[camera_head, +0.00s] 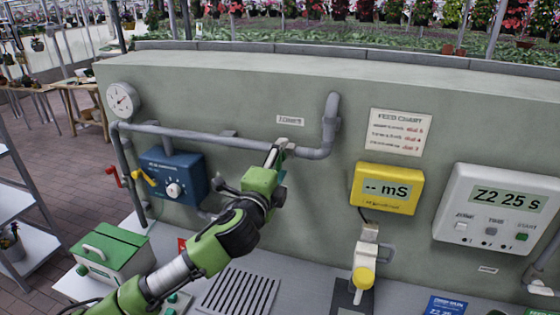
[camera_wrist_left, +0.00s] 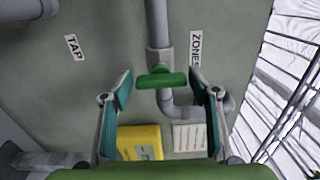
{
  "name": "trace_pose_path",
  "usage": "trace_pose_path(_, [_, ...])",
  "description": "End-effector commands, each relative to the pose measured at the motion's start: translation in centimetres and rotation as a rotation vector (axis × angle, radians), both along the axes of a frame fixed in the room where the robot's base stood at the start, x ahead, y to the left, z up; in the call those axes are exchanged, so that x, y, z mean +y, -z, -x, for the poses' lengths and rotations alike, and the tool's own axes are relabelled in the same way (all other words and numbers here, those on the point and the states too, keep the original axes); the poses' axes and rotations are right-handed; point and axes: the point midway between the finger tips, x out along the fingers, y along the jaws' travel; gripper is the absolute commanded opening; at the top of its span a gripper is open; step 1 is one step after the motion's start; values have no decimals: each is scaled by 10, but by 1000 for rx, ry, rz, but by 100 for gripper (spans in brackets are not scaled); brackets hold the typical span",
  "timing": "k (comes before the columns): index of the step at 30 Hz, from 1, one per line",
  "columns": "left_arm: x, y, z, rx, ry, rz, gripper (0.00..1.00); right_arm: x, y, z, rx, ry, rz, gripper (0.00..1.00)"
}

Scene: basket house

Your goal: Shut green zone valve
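The green zone valve handle (camera_wrist_left: 162,78) shows in the left wrist view as a short green bar lying across a grey pipe (camera_wrist_left: 157,22). My left gripper (camera_wrist_left: 160,74) is open, with one teal-padded finger on each side of the handle and visible gaps between. In the head view my left gripper (camera_head: 278,152) reaches the wall pipe (camera_head: 230,142) below a small label. There the gripper hides the valve handle. My right gripper is not in view.
Red (camera_head: 112,177) and yellow (camera_head: 143,177) handles sit at the left near a blue box (camera_head: 172,177). A yellow meter (camera_head: 386,188) and a white controller (camera_head: 497,215) are on the wall at the right. A green-lidded box (camera_head: 112,252) stands on the bench.

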Motion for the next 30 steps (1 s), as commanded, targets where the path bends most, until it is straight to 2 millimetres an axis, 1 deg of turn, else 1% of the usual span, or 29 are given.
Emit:
trace_pose_path(10, [1,-1,0,0,-1,3,60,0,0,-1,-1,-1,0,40])
trace_pose_path(14, [3,-1,8,0,-1,3,60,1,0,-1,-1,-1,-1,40])
trace_pose_path(17, [7,0,21,0,0,3,60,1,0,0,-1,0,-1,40])
trace_pose_path(24, [21,0,66,1,1,3,60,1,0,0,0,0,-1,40])
trace_pose_path(30, [32,0,97,1,0,2,60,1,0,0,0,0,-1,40])
